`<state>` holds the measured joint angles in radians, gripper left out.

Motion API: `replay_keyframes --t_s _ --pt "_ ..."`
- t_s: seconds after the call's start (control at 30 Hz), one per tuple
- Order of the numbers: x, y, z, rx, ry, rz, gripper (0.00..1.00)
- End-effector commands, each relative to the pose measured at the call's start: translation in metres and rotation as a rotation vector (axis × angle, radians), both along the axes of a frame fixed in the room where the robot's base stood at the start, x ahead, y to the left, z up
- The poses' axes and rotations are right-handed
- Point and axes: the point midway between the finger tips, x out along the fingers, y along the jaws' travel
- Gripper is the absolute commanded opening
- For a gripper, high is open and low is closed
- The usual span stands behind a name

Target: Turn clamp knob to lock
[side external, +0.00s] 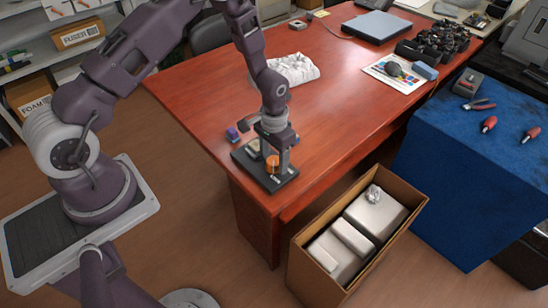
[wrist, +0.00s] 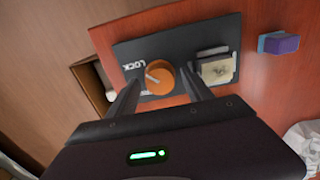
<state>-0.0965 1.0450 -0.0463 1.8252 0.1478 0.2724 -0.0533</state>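The clamp knob (wrist: 163,77) is a round orange knob with a pale line on its face. It sits on a dark base plate (wrist: 135,50) marked LOCK, near the table corner. In the side external view the knob (side external: 272,163) shows just under my gripper (side external: 276,158). In the wrist view my gripper (wrist: 160,90) has its two fingers apart, one on each side of the knob. I cannot tell whether the fingers touch it. The pale line does not clearly point at the LOCK word. A small beige block (wrist: 217,70) sits on the same plate, right of the knob.
A blue-purple block (wrist: 278,43) lies on the red table (side external: 340,65) beside the plate. Crumpled white material (side external: 298,69) lies further back. An open cardboard box (side external: 303,262) with wrapped packages stands below the table. A blue-covered table (side external: 450,160) holds red-handled tools.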

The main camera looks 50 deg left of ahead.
Motion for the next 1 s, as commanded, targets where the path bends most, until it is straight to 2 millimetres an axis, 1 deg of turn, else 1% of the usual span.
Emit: replay_keyframes --t_s 0.17,0.23,0.4,0.5,0.6,0.9,0.93,0.97,1.0 --pt "0.0 0.0 0.0 0.0 0.001 0.0 0.59" --pt "0.0 0.0 0.006 0.0 0.0 0.001 0.59" --pt "0.001 0.0 0.042 0.0 -0.004 0.001 0.59" --pt "0.0 0.0 0.059 0.0 -0.002 0.002 0.59" --pt "0.0 0.0 0.069 0.0 -0.001 0.001 0.59" --pt "0.0 0.0 0.072 0.0 0.0 0.0 0.59" --pt "0.0 0.0 0.077 0.002 -0.005 0.0 0.59" --pt "0.0 0.0 0.085 0.004 -0.015 0.0 0.59" --pt "0.0 0.0 0.103 0.009 -0.034 -0.001 0.59"
